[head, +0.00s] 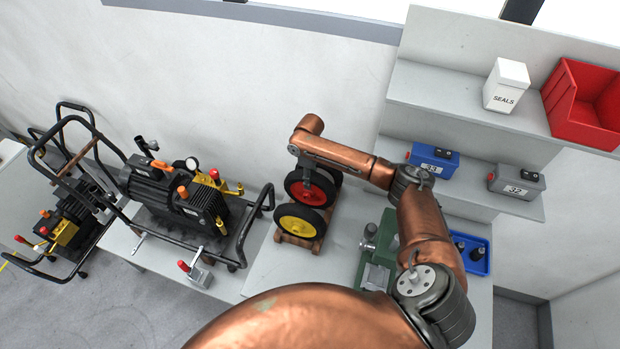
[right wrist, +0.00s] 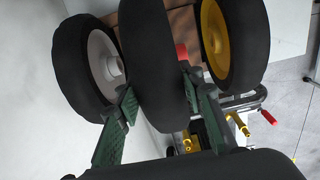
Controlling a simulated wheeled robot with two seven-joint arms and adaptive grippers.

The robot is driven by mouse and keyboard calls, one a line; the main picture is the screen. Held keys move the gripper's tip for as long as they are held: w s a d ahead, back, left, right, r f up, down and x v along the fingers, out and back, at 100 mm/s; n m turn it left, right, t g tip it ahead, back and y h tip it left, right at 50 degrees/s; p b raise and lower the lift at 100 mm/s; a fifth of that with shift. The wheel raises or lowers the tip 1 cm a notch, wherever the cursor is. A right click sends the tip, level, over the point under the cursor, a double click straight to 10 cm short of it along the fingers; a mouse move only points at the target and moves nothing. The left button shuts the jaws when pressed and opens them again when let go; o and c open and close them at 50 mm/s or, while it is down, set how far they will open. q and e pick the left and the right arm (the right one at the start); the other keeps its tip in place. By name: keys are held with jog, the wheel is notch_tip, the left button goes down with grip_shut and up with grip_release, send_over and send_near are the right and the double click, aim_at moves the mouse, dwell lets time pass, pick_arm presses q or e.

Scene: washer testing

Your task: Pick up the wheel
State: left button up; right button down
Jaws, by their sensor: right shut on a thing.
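The red-hubbed wheel (head: 312,191) with a black tire stands upright among other wheels on a wooden rack (head: 300,241). My right gripper (head: 305,168) is at its top from above. In the right wrist view, the green fingers (right wrist: 158,92) lie on either side of the middle tire (right wrist: 150,45), shut on it. A yellow-hubbed wheel (head: 297,221) stands in front of it, and a wheel with a pale hub (right wrist: 104,56) stands on its other side. My left gripper is not in view.
A black pump in a tube-frame cart (head: 178,200) stands to the left. A green fixture (head: 376,262) and a blue tray (head: 474,255) are to the right on the bench. Shelves above hold a SEALS box (head: 506,86), a red bin (head: 582,105), and blue (head: 432,160) and grey (head: 516,182) units.

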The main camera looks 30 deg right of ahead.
notch_tip(320, 180, up, 7)
jog(key=shift+w+f, duration=0.1)
jog(key=shift+w, duration=0.05)
jog(key=w+a, duration=0.2)
jog(key=a, duration=0.1)
jog(key=w+a+b, duration=0.1)
jog(key=w+a, duration=0.2)
jog(key=shift+w+a+f, duration=0.15)
jog(key=shift+w+f, duration=0.05)
jog(key=shift+w, duration=0.15)
jog(key=w+a+b, duration=0.4)
jog(key=w+a, duration=0.2)
jog(key=a, duration=0.1)
jog(key=shift+w+b, duration=0.2)
jog(key=shift+b, duration=0.15)
jog(key=shift+r, duration=0.1)
